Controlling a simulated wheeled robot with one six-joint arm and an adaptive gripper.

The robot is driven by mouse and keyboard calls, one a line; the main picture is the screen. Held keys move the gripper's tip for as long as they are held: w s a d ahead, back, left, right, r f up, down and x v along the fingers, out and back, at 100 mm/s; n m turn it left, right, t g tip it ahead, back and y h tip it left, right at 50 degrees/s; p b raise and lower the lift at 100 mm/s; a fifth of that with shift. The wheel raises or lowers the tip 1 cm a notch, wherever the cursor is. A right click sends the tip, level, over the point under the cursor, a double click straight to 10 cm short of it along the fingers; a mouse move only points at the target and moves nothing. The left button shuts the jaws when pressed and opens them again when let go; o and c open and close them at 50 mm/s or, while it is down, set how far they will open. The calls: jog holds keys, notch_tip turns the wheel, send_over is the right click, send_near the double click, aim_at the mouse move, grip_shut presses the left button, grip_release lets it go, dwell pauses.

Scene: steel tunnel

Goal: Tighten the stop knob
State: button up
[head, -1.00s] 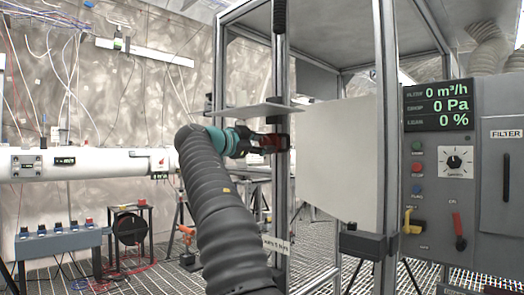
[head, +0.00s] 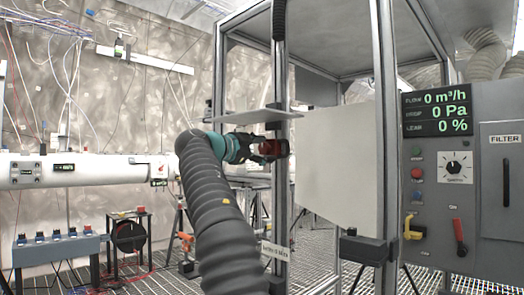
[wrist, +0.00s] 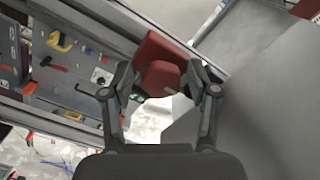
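The stop knob (head: 272,147) is a red part at the upright metal post of the framed booth, left of the pale panel. In the wrist view the red knob (wrist: 163,76) lies between the two dark fingertips, with a larger red part behind it. My gripper (head: 264,149) reaches it from the left, with one finger above and one below in the head view. In the wrist view my gripper (wrist: 161,84) appears closed against both sides of the knob. The contact faces are partly hidden.
The pale panel (head: 338,165) stands close to the right of the knob. A small flat shelf (head: 258,116) juts out just above my gripper. A grey control panel (head: 430,190) with a display is further right. A white pipe (head: 80,169) runs at the left.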

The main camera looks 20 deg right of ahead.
jog(key=shift+a, duration=0.2)
jog(key=v, duration=1.1)
jog(key=shift+s+a, duration=0.15)
jog(key=shift+a, duration=0.2)
